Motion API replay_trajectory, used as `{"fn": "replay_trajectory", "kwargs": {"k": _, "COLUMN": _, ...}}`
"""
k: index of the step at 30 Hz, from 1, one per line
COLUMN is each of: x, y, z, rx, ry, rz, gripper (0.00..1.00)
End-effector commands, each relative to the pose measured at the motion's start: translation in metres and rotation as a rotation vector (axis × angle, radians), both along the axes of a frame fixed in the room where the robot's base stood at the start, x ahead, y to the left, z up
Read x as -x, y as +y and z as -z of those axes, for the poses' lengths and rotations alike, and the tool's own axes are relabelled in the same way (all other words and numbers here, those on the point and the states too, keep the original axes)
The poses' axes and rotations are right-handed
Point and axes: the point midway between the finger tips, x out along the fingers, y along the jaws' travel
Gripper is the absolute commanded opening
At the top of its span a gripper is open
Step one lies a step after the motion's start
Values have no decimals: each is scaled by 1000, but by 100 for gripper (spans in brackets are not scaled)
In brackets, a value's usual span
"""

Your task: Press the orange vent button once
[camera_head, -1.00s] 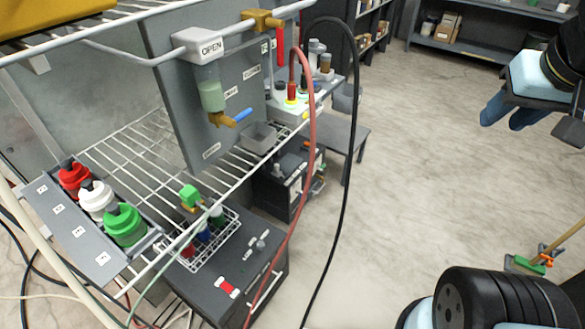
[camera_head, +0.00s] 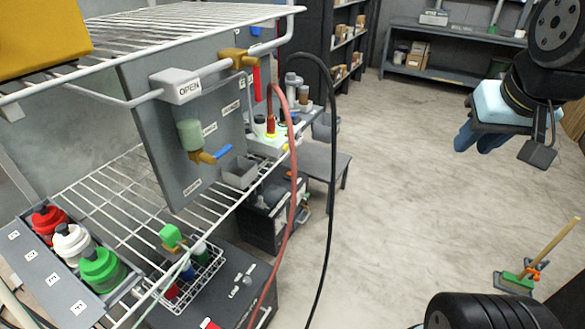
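I cannot make out an orange vent button in this view. A grey panel (camera_head: 32,266) at lower left carries labels beside red (camera_head: 49,219), white (camera_head: 70,240) and green (camera_head: 102,268) knob-like tops. Farther back, a white box (camera_head: 268,144) has small coloured parts, including a red one with a yellow ring; they are too small to tell apart. My gripper (camera_head: 478,143) hangs at upper right over open floor, well apart from the panel and the rack. Its blue fingers point down. From this angle, their opening is unclear, and I see nothing held.
A white wire rack (camera_head: 110,192) fills the left, with an upright grey board (camera_head: 160,140) bearing an OPEN-labelled block (camera_head: 177,86). Red (camera_head: 290,215) and black (camera_head: 330,190) hoses hang in front of the rack. The middle floor is clear.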

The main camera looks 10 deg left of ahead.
Motion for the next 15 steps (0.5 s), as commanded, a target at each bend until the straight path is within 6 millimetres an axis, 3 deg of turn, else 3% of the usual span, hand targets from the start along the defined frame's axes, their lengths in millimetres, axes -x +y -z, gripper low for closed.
{"fn": "replay_trajectory", "kwargs": {"k": 9, "x": 0, "y": 0, "z": 0, "rx": 0, "ry": 0, "rz": 0, "gripper": 0}}
{"fn": "replay_trajectory", "kwargs": {"k": 15, "x": 0, "y": 0, "z": 0, "rx": 0, "ry": 0, "rz": 0, "gripper": 0}}
